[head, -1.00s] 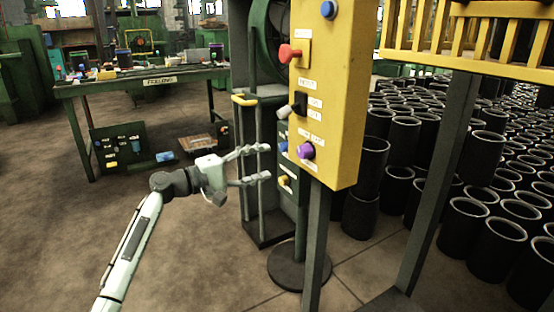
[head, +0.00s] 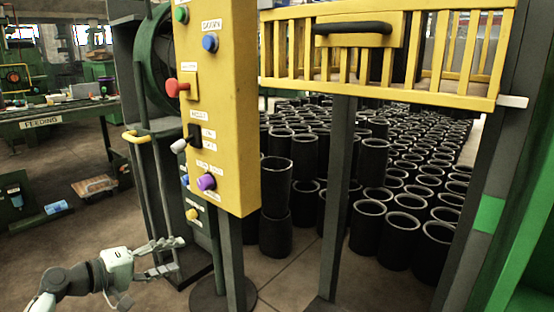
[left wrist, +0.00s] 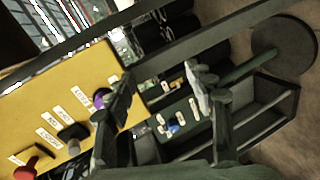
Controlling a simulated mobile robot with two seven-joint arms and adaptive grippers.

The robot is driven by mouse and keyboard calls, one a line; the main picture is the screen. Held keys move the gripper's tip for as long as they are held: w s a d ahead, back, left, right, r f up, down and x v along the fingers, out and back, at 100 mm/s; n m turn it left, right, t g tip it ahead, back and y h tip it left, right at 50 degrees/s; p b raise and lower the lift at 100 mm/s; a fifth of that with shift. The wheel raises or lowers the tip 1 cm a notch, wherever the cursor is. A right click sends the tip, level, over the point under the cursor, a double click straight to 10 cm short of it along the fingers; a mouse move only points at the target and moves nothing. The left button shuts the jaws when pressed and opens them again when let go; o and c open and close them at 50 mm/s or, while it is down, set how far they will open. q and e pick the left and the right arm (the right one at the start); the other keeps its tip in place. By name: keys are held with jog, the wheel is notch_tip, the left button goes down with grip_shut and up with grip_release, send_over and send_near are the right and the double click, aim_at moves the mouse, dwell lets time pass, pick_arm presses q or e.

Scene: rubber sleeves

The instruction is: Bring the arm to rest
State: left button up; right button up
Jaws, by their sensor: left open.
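My left gripper (head: 172,256) is at the lower left of the head view, its two fingers apart and pointing right, with nothing between them. It is in front of the dark machine frame, below and left of the yellow control panel (head: 240,120). In the left wrist view the open fingers (left wrist: 158,95) also show, with the yellow panel (left wrist: 30,105) on the left behind them. My right gripper is not in view.
The panel carries a red knob (head: 177,88), a black switch (head: 195,133) and a purple knob (head: 206,182). A yellow railing (head: 290,50) is at upper right. Several black rubber sleeves (head: 370,228) stand behind.

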pick_arm(q)
jog(key=s+d+f+m+g+y, duration=0.3)
jog(key=s+f+m+g+y, duration=0.25)
jog(key=s+f, duration=1.35)
jog(key=s+a+f+m+g+y+p, duration=0.1)
jog(key=s+a+f+m+g+y, duration=0.1)
jog(key=s+f, duration=0.5)
jog(key=s+m+g+y, duration=0.1)
jog(key=s+m+y, duration=0.1)
jog(key=s, duration=0.4)
jog(key=shift+s+a+y, duration=0.15)
jog(key=shift+a+y, duration=0.2)
jog(key=shift+y, duration=0.1)
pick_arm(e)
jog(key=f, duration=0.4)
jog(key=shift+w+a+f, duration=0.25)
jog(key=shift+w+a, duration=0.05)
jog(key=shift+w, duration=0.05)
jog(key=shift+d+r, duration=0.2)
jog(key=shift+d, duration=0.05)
pick_arm(q)
jog(key=shift+c, duration=0.2)
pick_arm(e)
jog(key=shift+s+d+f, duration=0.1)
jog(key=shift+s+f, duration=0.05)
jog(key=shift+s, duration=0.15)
